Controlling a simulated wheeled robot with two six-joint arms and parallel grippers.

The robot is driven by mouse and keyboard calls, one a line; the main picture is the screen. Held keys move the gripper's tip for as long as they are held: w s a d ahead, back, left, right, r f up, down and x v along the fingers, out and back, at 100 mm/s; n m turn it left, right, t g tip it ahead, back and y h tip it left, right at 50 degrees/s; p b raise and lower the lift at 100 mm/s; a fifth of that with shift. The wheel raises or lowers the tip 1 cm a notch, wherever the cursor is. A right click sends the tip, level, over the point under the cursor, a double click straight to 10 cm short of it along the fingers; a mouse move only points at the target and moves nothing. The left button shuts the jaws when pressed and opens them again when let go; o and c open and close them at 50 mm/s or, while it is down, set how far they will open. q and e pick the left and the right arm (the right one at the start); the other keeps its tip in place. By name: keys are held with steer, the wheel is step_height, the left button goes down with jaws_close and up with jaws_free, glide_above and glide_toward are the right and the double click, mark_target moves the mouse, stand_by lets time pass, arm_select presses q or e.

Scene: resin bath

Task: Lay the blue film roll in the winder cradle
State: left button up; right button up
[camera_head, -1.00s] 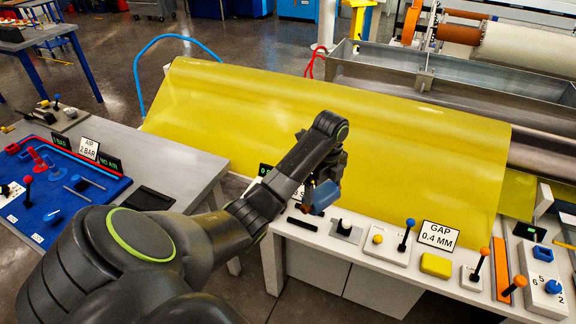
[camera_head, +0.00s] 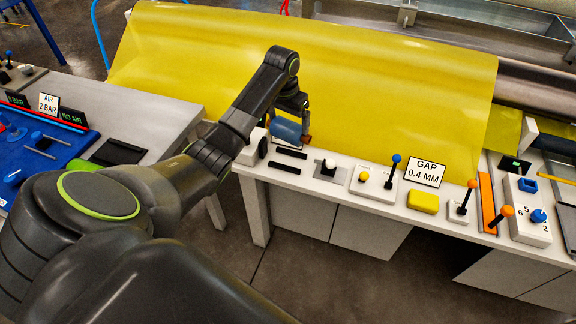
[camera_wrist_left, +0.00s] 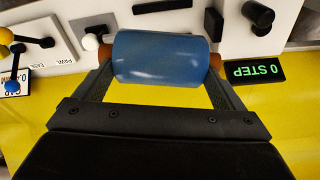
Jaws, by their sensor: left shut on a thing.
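The blue film roll (camera_head: 286,130) is held by my left gripper (camera_head: 290,120), above the back edge of the white console. In the left wrist view the roll (camera_wrist_left: 161,58) lies crosswise between the two fingers, with brown ends at both sides. My left gripper (camera_wrist_left: 155,75) is shut on it. Two parallel black bars (camera_head: 284,167) lie on the console just in front of the roll; they may be the winder cradle, but I cannot tell for sure. The roll looks raised and apart from them. My right gripper is not in view.
A wide yellow film sheet (camera_head: 300,70) hangs behind the console (camera_head: 262,172). Right of the bars are a white knob (camera_head: 330,164), a blue-tipped lever (camera_head: 393,170), a GAP sign (camera_head: 425,173) and a yellow block (camera_head: 423,202). A 0 STEP display (camera_wrist_left: 257,70) is beside the roll.

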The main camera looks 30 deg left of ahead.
arm_select(q)
steer(key=shift+w+a+f+n, duration=0.2)
steer(key=shift+w+f+n, duration=0.05)
steer(key=shift+n, duration=0.75)
steer(key=shift+f, duration=0.2)
step_height(320, 180, down, 10)
steer(key=shift+a+r, duration=0.1)
steer(key=shift+r, duration=0.05)
steer(key=shift+f, duration=0.2)
steer(key=o, duration=1)
steer(key=shift+f, duration=0.1)
